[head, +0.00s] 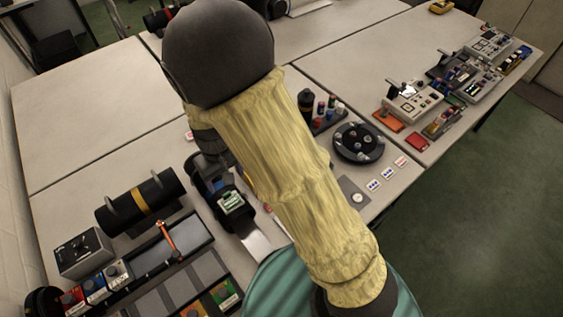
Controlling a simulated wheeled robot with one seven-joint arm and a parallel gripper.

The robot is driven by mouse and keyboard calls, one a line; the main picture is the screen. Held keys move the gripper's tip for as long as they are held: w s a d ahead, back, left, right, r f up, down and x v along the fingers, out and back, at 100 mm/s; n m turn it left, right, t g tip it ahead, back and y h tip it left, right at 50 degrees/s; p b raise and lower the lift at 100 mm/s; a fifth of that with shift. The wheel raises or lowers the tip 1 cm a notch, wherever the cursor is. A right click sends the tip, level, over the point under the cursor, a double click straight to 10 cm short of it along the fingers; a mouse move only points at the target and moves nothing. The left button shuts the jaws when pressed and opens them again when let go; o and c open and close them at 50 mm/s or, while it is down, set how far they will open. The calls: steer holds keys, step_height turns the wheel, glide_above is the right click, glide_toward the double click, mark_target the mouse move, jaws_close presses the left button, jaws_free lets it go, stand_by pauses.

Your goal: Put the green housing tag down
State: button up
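A small green tag with pale markings (231,201) shows among dark parts just left of my sleeved forearm. The dark parts around it (206,172) look like my wrist and gripper, partly covered by the forearm. The fingertips cannot be made out, so I cannot tell whether they are shut on the tag or whether it rests on something. Another green labelled piece (224,294) lies in a dark slotted tray (180,287) at the lower left, beside an orange-yellow one (193,311).
A black cylinder with a yellow band (148,203) lies at the left. A grey box with a dial (83,252) and red, blue and white blocks (95,286) stand in front. A round black holder (359,142) and switch boxes (411,101) are at right. The back-left tabletop is bare.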

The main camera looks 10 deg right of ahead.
steer(key=s+d+r+m+t, duration=0.1)
steer(key=s+d+r+m, duration=0.1)
steer(key=d, duration=0.8)
steer(key=s+d+r+m+t, duration=0.1)
steer(key=s+d+r+m, duration=0.2)
steer(key=d+r, duration=0.4)
steer(key=s+d, duration=0.1)
steer(key=d, duration=0.1)
steer(key=shift+s+d+t, duration=0.3)
steer(key=shift+d, duration=0.05)
steer(key=shift+b+x, duration=0.8)
steer(key=shift+b, duration=0.05)
steer(key=shift+s, duration=0.15)
